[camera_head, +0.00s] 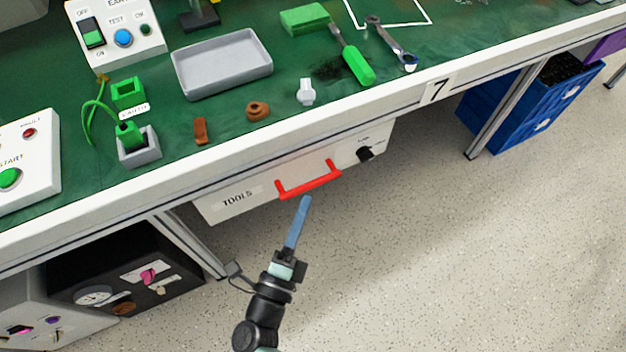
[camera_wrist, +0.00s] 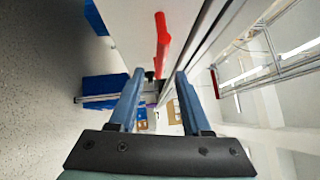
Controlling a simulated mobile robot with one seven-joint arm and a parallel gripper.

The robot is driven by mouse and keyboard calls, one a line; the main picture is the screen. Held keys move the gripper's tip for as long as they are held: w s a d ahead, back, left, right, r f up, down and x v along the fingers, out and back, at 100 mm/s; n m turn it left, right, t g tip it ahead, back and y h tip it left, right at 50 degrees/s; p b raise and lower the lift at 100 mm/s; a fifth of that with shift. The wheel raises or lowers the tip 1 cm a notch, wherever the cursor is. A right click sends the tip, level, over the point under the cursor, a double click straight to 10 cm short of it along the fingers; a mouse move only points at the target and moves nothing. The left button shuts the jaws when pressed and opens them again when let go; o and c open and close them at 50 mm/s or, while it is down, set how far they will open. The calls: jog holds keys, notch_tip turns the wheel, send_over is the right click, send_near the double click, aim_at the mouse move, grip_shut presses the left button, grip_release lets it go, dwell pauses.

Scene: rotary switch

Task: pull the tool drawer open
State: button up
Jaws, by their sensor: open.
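The tool drawer (camera_head: 232,202) is a white front marked "TOOLS" under the green workbench, and it looks closed. Its red bar handle (camera_head: 311,184) runs along the middle of the front. A black knob (camera_head: 365,154) sits at the drawer's right end. My gripper (camera_head: 304,203) is just below and in front of the handle, apart from it in the head view. In the wrist view the red handle (camera_wrist: 162,40) shows ahead, past the fingertips. My gripper's two blue fingers (camera_wrist: 158,75) stand apart with nothing between them touching.
A bench leg (camera_head: 190,245) and a dark box (camera_head: 120,275) stand at lower left. Blue crates (camera_head: 530,110) stand under the bench at right. The speckled floor (camera_head: 450,250) in front is clear.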

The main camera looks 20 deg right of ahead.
aim_at(313, 183)
jog(key=x, duration=0.6)
jog(key=shift+w+d+b, duration=0.1)
jog(key=shift+b, duration=0.3)
jog(key=shift+c, duration=0.2)
grip_shut()
dwell(0.8)
